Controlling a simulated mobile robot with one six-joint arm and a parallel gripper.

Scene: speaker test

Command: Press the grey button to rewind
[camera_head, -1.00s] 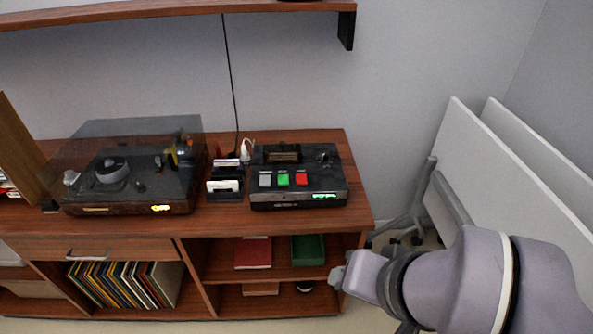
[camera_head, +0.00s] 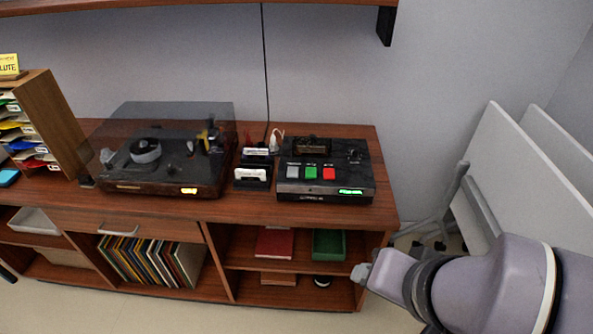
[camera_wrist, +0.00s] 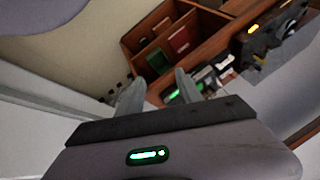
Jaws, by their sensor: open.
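A dark tape deck (camera_head: 325,187) stands on the right end of the wooden sideboard in the head view. Its grey button (camera_head: 293,172) is the leftmost of three, beside a green button (camera_head: 311,173) and a red button (camera_head: 329,174). A green display glows on its front. My gripper (camera_head: 362,273) is low and right of the deck, in front of the sideboard's lower right corner, apart from the buttons. In the wrist view my gripper (camera_wrist: 158,92) is open with nothing between its fingers. The tape deck is partly hidden behind a finger there.
A turntable (camera_head: 165,180) with a clear lid stands left of the deck, with a small rack of cassettes (camera_head: 253,177) between. The sideboard (camera_head: 240,211) has open shelves below. White folded tables (camera_head: 530,185) stand at the right. A wall shelf (camera_head: 200,8) hangs above.

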